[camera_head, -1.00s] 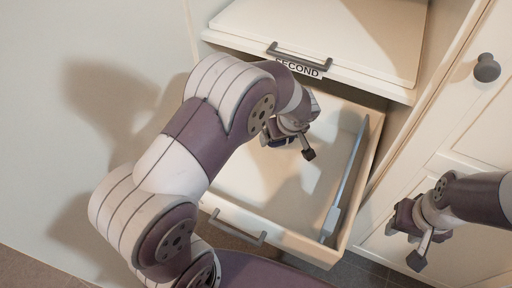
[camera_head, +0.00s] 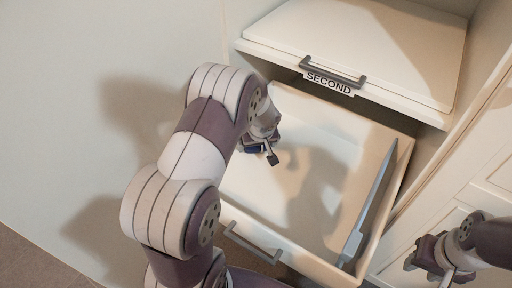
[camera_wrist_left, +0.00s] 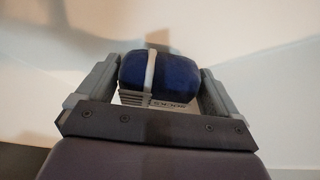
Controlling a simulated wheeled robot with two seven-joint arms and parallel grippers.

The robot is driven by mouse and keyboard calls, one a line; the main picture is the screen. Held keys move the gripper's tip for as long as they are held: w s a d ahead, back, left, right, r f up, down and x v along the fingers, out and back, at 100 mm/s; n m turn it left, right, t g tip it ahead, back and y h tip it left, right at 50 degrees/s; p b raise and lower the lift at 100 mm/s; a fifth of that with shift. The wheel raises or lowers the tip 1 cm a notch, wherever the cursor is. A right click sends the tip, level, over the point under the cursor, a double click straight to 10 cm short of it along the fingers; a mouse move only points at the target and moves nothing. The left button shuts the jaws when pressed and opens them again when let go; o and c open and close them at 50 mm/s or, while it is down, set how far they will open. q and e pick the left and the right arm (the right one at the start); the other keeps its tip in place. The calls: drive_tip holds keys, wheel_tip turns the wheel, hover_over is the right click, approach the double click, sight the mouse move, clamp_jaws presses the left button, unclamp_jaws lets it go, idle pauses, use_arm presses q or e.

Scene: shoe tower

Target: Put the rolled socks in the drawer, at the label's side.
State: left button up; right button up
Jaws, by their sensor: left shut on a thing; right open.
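The rolled socks (camera_wrist_left: 160,75) are a dark blue bundle with a white band, between the fingers of my left gripper (camera_wrist_left: 155,95) in the left wrist view. In the head view only a small blue part of the socks (camera_head: 252,149) shows. My left gripper (camera_head: 262,155) is shut on them, over the left part of the open drawer (camera_head: 262,190); its exact height is unclear. My right gripper (camera_head: 440,268) is open at the lower right, outside the drawer.
A grey bar (camera_head: 368,210) runs along the drawer's right side. The drawer front has a dark handle (camera_head: 252,243). The drawer's floor looks clear. A plain wall (camera_head: 60,110) is at left.

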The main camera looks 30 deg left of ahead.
use_arm(q)
drive_tip(key=shift+a+f, duration=0.2)
drive_tip(key=shift+f, duration=0.35)
drive_tip(key=shift+r, duration=0.1)
drive_tip(key=shift+f, duration=0.2)
drive_tip(key=o, duration=0.7)
drive_tip(key=shift+r, duration=0.1)
drive_tip(key=p+v, duration=0.4)
drive_tip(key=v, duration=0.8)
drive_tip(key=s+d+r+m+h, duration=0.1)
drive_tip(key=s+d+m, duration=0.1)
drive_tip(key=s, duration=0.3)
drive_tip(key=s+d+r+m+g+h, duration=0.1)
drive_tip(key=s+d+m, duration=0.2)
drive_tip(key=s+d, duration=0.1)
drive_tip(key=s+d+m+g+h, duration=0.1)
drive_tip(key=s+d+m, duration=0.2)
drive_tip(key=s, duration=0.4)
drive_tip(key=shift+r, duration=0.4)
use_arm(e)
wheel_tip(320, 180, up, 3)
drive_tip(key=shift+r, duration=0.15)
